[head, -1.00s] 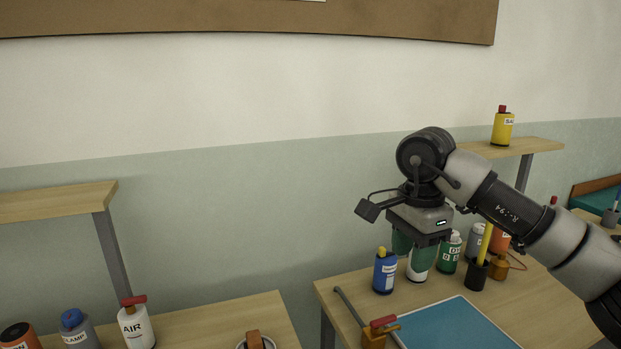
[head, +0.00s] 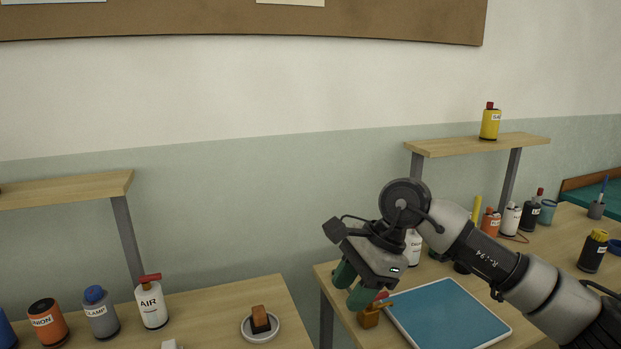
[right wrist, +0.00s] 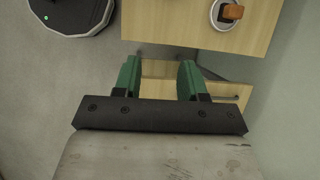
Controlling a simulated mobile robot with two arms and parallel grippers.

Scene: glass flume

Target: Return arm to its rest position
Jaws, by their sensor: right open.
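My right gripper (head: 352,286) hangs over the left edge of the right-hand table in the head view, with its green fingers pointing down and left. In the right wrist view its two green fingers (right wrist: 158,80) are apart with nothing between them. Below them that view shows a wooden drawer front and floor. My right arm comes in from the lower right, bent at the elbow. My left gripper is not in view.
The right table (head: 420,274) carries a blue mat (head: 448,312), a brass tool with a red knob (head: 370,315) and several bottles. The left table (head: 215,305) carries a white AIR bottle (head: 151,304) and a round dish (head: 273,331). A gap separates the tables.

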